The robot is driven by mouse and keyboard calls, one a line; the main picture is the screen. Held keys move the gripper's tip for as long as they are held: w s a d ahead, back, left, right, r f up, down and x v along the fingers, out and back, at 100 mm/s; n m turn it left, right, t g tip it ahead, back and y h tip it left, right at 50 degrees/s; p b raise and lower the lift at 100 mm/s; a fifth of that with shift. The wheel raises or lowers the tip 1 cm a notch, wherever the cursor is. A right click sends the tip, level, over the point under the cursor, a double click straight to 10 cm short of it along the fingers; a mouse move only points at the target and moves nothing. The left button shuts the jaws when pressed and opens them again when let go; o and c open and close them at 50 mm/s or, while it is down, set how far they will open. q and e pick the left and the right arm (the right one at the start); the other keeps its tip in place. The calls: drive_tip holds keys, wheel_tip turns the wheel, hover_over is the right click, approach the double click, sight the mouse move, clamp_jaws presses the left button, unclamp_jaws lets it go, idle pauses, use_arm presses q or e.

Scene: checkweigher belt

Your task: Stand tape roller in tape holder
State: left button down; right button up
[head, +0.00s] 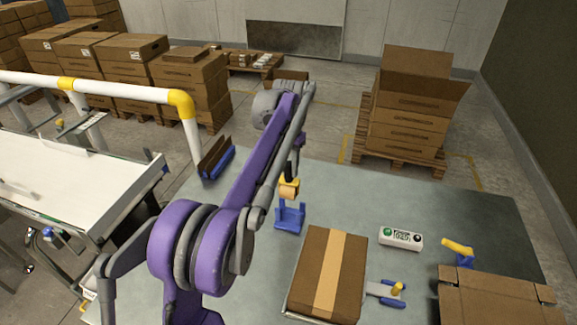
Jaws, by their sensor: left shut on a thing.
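My left gripper (289,172) is at the middle of the table, its dark fingers pointing down. It is shut on a small yellow-orange piece, which looks like the tape roller (289,189). The blue tape holder (290,218) stands on the table just below it, with an upright back and a flat foot. The roller shows at the top of the holder; I cannot tell whether they touch. The fingertips are small and partly hidden by the arm. My right gripper is not in view.
A taped carton (341,270) lies in front of the holder. A blue rack (217,163) stands at the back left. The back right table (440,205) is clear.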

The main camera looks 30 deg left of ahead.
sight(291, 181)
use_arm(q)
drive_tip(key=shift+w+d+f+b, duration=0.15)
drive_tip(key=shift+f+b, duration=0.1)
drive_tip(key=shift+f, duration=0.25)
drive_tip(key=shift+w+d+f+b, duration=0.1)
drive_tip(key=shift+w+f+b, duration=0.1)
drive_tip(key=shift+f, duration=0.3)
drive_tip(key=shift+w+a+f+b, duration=0.15)
drive_tip(key=shift+f+b, duration=0.15)
drive_tip(key=shift+f, duration=0.3)
drive_tip(key=shift+w+a+f+b, duration=0.1)
drive_tip(key=shift+f+b, duration=0.15)
drive_tip(key=shift+f, duration=0.35)
drive_tip(key=shift+f+b, duration=0.7)
drive_tip(key=shift+f, duration=0.6)
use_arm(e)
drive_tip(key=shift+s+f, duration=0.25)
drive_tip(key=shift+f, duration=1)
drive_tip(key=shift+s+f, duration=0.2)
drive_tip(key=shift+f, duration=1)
use_arm(q)
drive_tip(key=shift+f+b, duration=0.95)
drive_tip(key=shift+f, duration=1.2)
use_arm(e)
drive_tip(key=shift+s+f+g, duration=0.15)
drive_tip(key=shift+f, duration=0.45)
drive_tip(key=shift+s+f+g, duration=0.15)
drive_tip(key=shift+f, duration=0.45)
